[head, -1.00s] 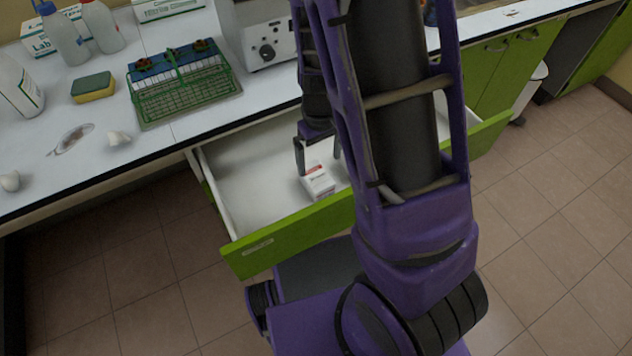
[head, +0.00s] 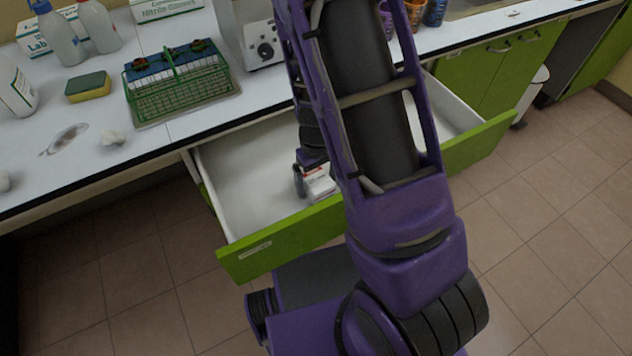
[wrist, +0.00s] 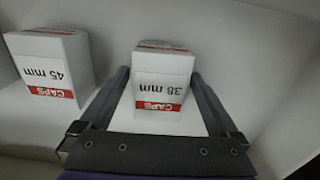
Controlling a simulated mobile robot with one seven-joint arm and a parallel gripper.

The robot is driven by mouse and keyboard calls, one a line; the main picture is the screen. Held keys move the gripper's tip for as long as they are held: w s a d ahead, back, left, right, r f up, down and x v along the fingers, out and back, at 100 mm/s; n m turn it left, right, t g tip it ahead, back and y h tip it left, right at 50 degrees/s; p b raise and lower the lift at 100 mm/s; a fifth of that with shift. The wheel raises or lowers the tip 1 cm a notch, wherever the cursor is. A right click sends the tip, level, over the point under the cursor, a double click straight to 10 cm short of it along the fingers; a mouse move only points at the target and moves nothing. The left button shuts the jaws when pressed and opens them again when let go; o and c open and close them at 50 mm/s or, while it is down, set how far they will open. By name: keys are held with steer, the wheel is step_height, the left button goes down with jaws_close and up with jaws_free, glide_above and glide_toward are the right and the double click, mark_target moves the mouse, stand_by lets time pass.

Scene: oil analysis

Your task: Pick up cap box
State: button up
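A white cap box (wrist: 160,85) with red bands reads "CAPS 38 mm". It lies in the open drawer and also shows in the head view (head: 319,183). My gripper (wrist: 160,73) is open, with one finger on each side of this box. The fingertips are close to its sides; I cannot tell whether they touch. A second cap box (wrist: 50,70), marked "45 mm", lies to the left in the wrist view, outside the fingers. My arm hides part of the drawer in the head view.
The green-fronted drawer (head: 285,243) is pulled out below the white counter (head: 60,190). Its left part is bare. A green rack (head: 182,95), a sponge (head: 88,87), bottles and a machine (head: 262,45) stand on the counter.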

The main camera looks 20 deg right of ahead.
steer(key=c, duration=1.2)
steer(key=shift+r, duration=0.15)
